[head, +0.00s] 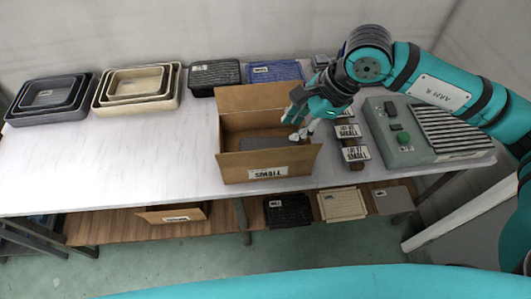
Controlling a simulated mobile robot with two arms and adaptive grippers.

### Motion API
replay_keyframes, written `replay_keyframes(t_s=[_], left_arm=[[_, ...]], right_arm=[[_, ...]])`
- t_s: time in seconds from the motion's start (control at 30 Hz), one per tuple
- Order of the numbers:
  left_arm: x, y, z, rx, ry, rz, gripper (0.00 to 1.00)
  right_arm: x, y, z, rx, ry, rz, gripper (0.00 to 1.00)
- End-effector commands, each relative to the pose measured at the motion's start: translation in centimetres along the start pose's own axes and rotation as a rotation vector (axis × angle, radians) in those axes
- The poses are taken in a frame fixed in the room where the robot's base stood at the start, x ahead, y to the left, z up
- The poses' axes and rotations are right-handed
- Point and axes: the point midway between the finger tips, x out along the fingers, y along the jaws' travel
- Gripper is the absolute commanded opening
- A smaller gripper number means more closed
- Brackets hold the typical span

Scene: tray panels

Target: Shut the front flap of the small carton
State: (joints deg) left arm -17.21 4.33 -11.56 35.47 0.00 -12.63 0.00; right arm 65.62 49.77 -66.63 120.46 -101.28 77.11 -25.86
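The small carton (235,168) is an open brown box with a "SMALL" label on its front, standing near the front edge of the white table. Its back flap (245,98) stands up. The front panel faces me; I cannot tell where the front flap ends and the wall begins. A dark grey flat thing (262,144) shows inside. My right gripper (299,127) is over the carton's right side, its pale fingers apart, with nothing visible between them. Whether it touches the carton is unclear. My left gripper is not in view.
Grey trays (15,112) and cream trays (170,103) are nested at the left. Black (215,78) and blue (285,71) trays lie behind. A lower shelf holds another carton (150,217).

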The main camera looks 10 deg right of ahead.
Motion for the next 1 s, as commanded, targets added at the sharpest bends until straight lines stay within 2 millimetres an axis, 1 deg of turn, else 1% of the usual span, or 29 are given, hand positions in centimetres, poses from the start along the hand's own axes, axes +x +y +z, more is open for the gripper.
replay_keyframes(t_s=[0.2, 0.5, 0.6, 0.7, 0.8, 1.0], left_arm=[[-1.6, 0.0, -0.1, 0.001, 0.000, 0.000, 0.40], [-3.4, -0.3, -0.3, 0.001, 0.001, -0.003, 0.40], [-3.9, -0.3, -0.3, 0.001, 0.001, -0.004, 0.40], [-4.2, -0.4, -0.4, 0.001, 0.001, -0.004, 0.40], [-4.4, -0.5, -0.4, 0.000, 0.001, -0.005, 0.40], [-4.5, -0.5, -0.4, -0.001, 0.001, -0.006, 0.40]], right_arm=[[4.2, 0.2, 0.3, 0.001, -0.004, 0.009, 0.27], [10.8, 0.2, 0.4, 0.001, -0.006, 0.007, 0.27], [12.7, 0.2, 0.4, 0.000, -0.005, 0.007, 0.27], [14.2, 0.2, 0.4, 0.001, -0.006, 0.005, 0.27], [15.2, 0.2, 0.3, 0.002, -0.006, 0.005, 0.27], [16.0, 0.2, 0.3, 0.000, -0.007, 0.003, 0.27]])
